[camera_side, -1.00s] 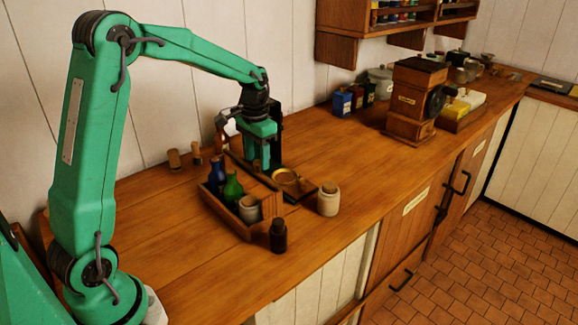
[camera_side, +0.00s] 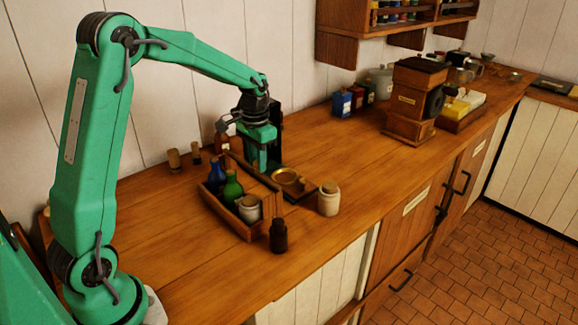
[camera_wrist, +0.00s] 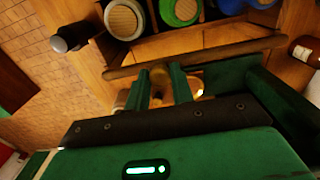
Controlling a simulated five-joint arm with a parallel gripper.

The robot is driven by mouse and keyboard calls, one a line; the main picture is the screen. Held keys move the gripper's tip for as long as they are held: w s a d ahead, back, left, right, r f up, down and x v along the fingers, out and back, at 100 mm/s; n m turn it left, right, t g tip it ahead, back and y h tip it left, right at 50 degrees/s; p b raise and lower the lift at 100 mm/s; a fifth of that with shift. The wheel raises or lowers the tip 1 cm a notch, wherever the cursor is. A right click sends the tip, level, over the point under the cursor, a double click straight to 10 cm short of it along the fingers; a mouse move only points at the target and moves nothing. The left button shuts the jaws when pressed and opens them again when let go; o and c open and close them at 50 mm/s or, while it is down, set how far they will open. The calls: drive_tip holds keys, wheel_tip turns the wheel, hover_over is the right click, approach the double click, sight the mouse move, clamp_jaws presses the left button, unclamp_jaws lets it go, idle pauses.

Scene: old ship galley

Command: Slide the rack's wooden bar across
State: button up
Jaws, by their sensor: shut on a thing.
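The wooden rack (camera_side: 238,224) is a shallow crate on the counter, holding a blue bottle (camera_side: 216,174), a green bottle (camera_side: 232,188) and a pale jar (camera_side: 249,208). The wooden bar (camera_wrist: 225,52) runs along the rack's side in the wrist view, in front of the round bottle tops and jar. My gripper (camera_wrist: 162,84) is shut on the bar near its middle, with a brown wooden part showing between the fingers. In the side view my gripper (camera_side: 258,166) stands low behind the rack, and the arm and fingers hide part of the bar.
A dark bottle (camera_side: 278,236) and a cream jar (camera_side: 329,199) stand close to the rack's front and right. A brass pan (camera_side: 286,176) lies beside the gripper. Corks (camera_side: 174,159) stand near the wall. The counter between here and the coffee grinder (camera_side: 411,104) is clear.

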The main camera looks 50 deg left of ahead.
sight(244, 164)
drive_tip(key=shift+s, duration=1.9)
drive_tip(key=o, duration=0.9)
drive_tip(key=shift+r, duration=0.15)
wheel_tip(244, 164, up, 7)
drive_tip(key=shift+f, duration=0.15)
drive_tip(key=shift+s+d, duration=0.1)
